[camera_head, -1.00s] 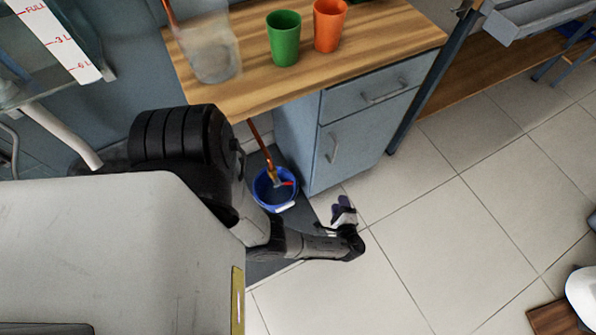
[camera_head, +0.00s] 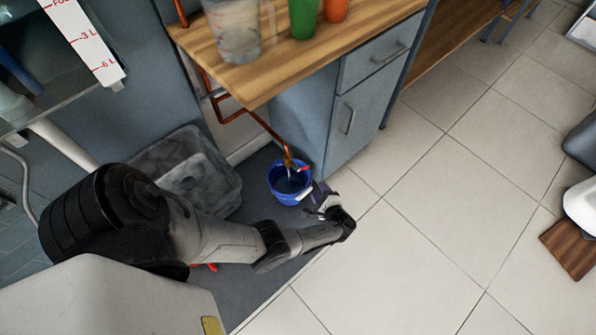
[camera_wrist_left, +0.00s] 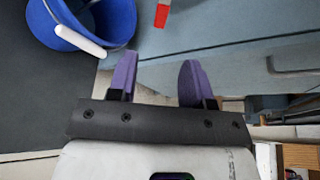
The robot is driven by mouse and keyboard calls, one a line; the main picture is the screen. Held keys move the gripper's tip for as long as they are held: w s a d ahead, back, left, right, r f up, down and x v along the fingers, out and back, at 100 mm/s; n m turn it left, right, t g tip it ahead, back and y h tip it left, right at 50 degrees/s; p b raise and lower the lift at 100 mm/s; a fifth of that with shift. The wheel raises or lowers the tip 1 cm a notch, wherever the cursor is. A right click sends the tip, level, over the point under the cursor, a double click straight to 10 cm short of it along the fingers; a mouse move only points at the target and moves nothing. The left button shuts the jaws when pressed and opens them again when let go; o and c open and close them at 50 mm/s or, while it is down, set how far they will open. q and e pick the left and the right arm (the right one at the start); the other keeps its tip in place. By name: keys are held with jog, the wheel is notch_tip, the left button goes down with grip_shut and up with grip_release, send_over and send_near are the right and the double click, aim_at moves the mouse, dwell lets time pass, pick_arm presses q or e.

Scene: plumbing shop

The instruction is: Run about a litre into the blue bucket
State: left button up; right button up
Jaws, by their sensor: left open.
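The blue bucket (camera_head: 291,198) stands upright on the dark floor mat beside the blue cabinet. It also shows at the top left of the left wrist view (camera_wrist_left: 122,25), with its white handle grip in front. A brass tap (camera_head: 289,161) on a copper pipe is above the bucket; its red lever (camera_head: 305,169) shows in the left wrist view (camera_wrist_left: 162,14) too. A pale streak under the spout looks like water, but I cannot tell the level. My left gripper (camera_head: 323,190) is open and empty, just right of the bucket; its purple fingers (camera_wrist_left: 155,74) point toward the lever, apart from it.
A marked level strip (camera_head: 88,45) hangs on the tank at upper left. A grey basin (camera_head: 185,170) lies left of the bucket. The wooden counter (camera_head: 290,70) with a clear jug (camera_head: 233,35) and cups overhangs the tap.

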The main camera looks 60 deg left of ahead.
aim_at(306, 168)
pick_arm(q)
jog(key=b+x, duration=0.1)
jog(key=x, duration=0.3)
jog(key=b+x, duration=0.2)
jog(key=x, duration=0.2)
jog(key=b+x, duration=0.1)
jog(key=x, duration=0.3)
jog(key=shift+w+a, duration=0.2)
jog(key=shift+w, duration=0.15)
jog(key=shift+a, duration=0.25)
jog(key=shift+s+a+f+b, duration=0.1)
jog(key=shift+s+a+b, duration=0.1)
jog(key=shift+s+b, duration=0.1)
pick_arm(e)
jog(key=x, duration=0.2)
jog(key=s+x, duration=0.1)
jog(key=x, duration=0.1)
jog(key=shift+f, duration=0.45)
pick_arm(q)
jog(key=shift+w, duration=0.2)
jog(key=shift+c, duration=0.4)
pick_arm(e)
jog(key=shift+w, duration=0.2)
pick_arm(q)
jog(key=shift+c, duration=0.7)
jog(key=shift+s, duration=0.1)
grip_shut()
